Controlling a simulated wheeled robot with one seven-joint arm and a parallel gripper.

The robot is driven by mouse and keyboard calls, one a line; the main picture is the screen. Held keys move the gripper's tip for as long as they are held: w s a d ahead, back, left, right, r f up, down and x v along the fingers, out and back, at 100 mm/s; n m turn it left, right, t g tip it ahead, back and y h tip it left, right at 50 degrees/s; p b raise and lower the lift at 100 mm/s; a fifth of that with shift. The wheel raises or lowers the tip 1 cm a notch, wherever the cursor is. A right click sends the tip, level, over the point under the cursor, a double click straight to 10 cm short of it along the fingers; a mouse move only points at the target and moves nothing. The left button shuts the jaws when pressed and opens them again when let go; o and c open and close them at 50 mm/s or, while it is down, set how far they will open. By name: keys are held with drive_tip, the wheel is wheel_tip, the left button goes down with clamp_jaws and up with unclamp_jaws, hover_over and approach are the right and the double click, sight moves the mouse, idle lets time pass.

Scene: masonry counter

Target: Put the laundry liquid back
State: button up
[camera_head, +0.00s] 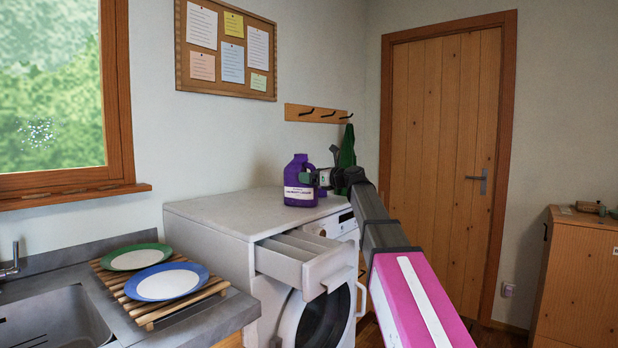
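The laundry liquid (296,196) is a purple bottle with a white label, upright on the grey-white top of the washing machine (205,213). My gripper (314,178) reaches in from the right at the bottle's right side, by its handle. I cannot tell whether the fingers touch the bottle or how far apart they are. The machine's detergent drawer (290,262) is pulled out at the front.
A wooden rack (143,310) with a green-rimmed plate (136,257) and a blue-rimmed plate (167,282) stands beside the sink (50,320). A wooden cabinet (570,280) stands right.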

drive_tip(key=v, duration=1)
idle(1.0)
